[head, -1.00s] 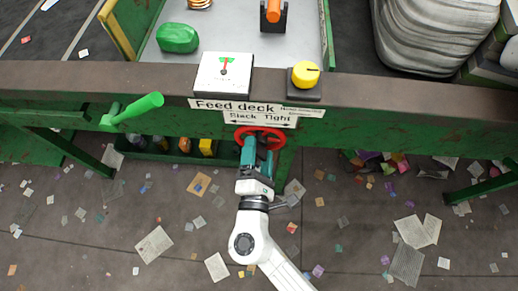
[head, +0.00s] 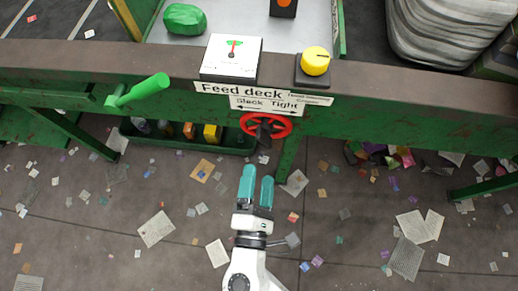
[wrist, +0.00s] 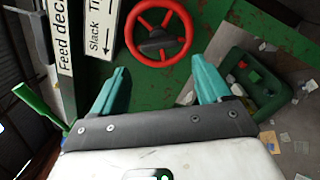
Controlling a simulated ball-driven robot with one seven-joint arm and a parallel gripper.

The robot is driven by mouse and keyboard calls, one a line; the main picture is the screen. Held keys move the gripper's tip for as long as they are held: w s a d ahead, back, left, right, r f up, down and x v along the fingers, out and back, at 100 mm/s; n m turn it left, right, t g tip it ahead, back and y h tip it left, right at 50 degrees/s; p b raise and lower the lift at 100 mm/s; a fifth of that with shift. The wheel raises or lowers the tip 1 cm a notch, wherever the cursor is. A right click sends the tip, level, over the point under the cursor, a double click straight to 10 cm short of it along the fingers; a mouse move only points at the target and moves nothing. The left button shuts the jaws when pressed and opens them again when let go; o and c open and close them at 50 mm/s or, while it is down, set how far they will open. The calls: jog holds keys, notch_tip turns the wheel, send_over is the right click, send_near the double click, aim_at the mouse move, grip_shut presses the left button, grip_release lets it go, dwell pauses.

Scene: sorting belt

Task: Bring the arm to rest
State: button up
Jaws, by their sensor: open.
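My gripper (head: 257,182) has two teal fingers and is open and empty. In the head view it hangs over the littered floor, in front of and below the red handwheel (head: 266,126), with a gap between them. In the wrist view the red handwheel (wrist: 159,34) lies ahead of the fingertips, and my gripper (wrist: 160,85) has its fingers apart with nothing between them. The wheel has a dark hub and sits on the green side of the feed deck (head: 380,130), under the "Slack Tight" label.
Above the wheel are a gauge (head: 232,56) with its needle in the green zone and a yellow knob (head: 315,61). A green lever (head: 142,91) sticks out at left. A green bin (head: 180,142) holds several items. Paper scraps litter the otherwise open floor.

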jog(key=w+d+m+g+h+p, duration=0.3)
jog(key=d+m+g+h, duration=0.75)
jog(key=d, duration=1.15)
jog(key=s+d+f+m+g+y+p, duration=0.1)
jog(key=s+d+f+m+g+y, duration=0.1)
jog(key=s+d+m+g+y, duration=0.5)
jog(key=s+r+m+y+p, duration=0.1)
jog(key=s+m+y+p, duration=0.1)
jog(key=s+m+y, duration=0.2)
jog(key=shift+s+m, duration=0.95)
jog(key=shift+m, duration=0.3)
